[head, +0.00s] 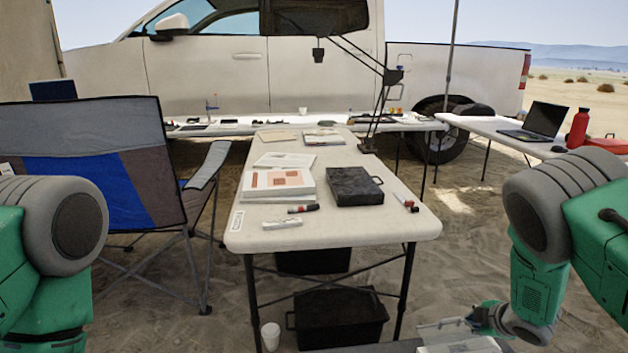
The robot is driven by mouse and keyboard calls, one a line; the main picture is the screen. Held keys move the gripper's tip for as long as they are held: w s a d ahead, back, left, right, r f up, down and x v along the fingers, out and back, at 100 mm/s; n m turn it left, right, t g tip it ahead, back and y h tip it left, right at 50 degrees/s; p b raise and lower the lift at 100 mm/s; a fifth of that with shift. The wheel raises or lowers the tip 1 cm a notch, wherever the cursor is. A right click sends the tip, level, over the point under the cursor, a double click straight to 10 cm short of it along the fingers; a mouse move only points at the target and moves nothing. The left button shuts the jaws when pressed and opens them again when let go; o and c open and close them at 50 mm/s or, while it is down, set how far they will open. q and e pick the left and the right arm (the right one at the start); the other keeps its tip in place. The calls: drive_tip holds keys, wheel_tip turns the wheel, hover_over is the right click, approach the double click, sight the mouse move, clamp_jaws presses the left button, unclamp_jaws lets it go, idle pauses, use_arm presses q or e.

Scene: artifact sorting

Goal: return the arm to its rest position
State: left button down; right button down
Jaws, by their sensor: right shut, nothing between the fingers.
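My right arm comes in at the right edge and bends down, its green forearm pointing to the ground. My right gripper (480,318) is low at the bottom of the head view, right of the folding table and below its top. It is shut and empty, though its fingertips are small and hard to make out. My left arm shows only as a green and grey part at the left edge; my left gripper is out of view.
The folding table (340,226) holds a black case (354,186), papers (278,183) and markers (303,208). Black bins (340,318) stand beneath it. A pale tray-like surface (458,345) lies near my right gripper. A camp chair (90,180) stands left. Sand lies open between table and right arm.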

drive_tip(key=s+a+f+m, duration=0.1)
drive_tip(key=s, duration=0.2)
drive_tip(key=s+a+f+m+g, duration=0.1)
drive_tip(key=s+f, duration=0.1)
drive_tip(key=s, duration=0.1)
drive_tip(key=s+f+m, duration=0.2)
drive_tip(key=s, duration=0.1)
drive_tip(key=shift+a+g, duration=0.3)
drive_tip(key=shift+a, duration=0.1)
drive_tip(key=s+a+f+m, duration=0.1)
drive_tip(key=s, duration=0.3)
drive_tip(key=s+a+f+m+g, duration=0.1)
drive_tip(key=s+a+m, duration=0.1)
drive_tip(key=s, duration=0.2)
drive_tip(key=s+a+f+m+g, duration=0.1)
drive_tip(key=s, duration=0.4)
drive_tip(key=shift+s+a+f+m+h, duration=0.1)
drive_tip(key=shift+a+f+m+h, duration=0.1)
drive_tip(key=shift+m+h, duration=0.15)
drive_tip(key=s+a+r+m+g, duration=0.1)
drive_tip(key=s+a+m+g, duration=0.1)
drive_tip(key=s, duration=0.7)
drive_tip(key=s+a+r+m+g, duration=0.1)
drive_tip(key=s+a+m+g, duration=0.1)
drive_tip(key=s, duration=0.8)
drive_tip(key=shift+s+a+m, duration=0.25)
drive_tip(key=shift+a+m, duration=0.45)
drive_tip(key=shift+m, duration=0.15)
drive_tip(key=shift+r, duration=0.1)
